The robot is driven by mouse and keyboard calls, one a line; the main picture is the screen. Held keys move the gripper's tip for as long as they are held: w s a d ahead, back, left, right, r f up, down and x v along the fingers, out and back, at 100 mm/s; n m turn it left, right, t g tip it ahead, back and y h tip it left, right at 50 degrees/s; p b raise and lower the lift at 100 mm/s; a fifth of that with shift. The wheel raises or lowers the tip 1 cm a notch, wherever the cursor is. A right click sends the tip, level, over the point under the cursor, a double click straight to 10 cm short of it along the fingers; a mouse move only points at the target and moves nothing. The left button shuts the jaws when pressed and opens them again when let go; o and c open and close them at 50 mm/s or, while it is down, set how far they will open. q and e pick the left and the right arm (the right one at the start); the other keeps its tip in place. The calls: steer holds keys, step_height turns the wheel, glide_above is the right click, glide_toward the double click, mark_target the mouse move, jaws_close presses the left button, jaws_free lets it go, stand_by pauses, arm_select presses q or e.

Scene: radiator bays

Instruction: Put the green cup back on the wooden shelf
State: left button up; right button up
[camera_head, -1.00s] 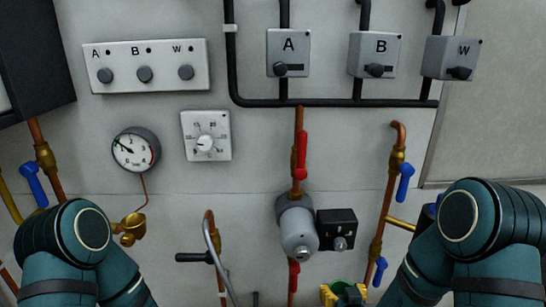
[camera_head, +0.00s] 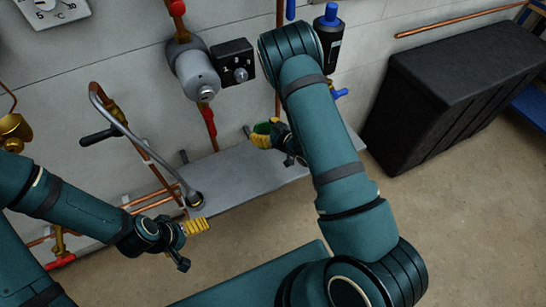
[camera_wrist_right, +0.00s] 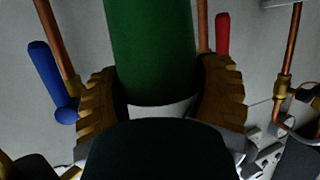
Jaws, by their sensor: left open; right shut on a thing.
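The green cup (camera_head: 262,128) is held in the yellow fingers of my right gripper (camera_head: 264,138), above the grey ledge by the wall. Much of it is hidden by the fingers. In the right wrist view the green cup (camera_wrist_right: 150,45) stands between the fingers, which press on both its sides. My left gripper (camera_head: 195,226) is open and empty at the lower left, in front of the ledge. I cannot make out a wooden shelf in these frames.
A grey ledge (camera_head: 235,182) runs along the wall, with a curved tap (camera_head: 150,150) and copper pipes at its left. A large black box (camera_head: 455,90) stands on the floor at the right. The floor in front of it is open.

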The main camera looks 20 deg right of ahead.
steer(key=shift+y, duration=0.3)
step_height(320, 180, down, 11)
steer(key=b, duration=0.3)
steer(key=shift+r, duration=0.25)
steer(key=shift+f, duration=0.2)
steer(key=o, duration=1.2)
steer(key=shift+o, duration=0.2)
steer(key=shift+r, duration=0.15)
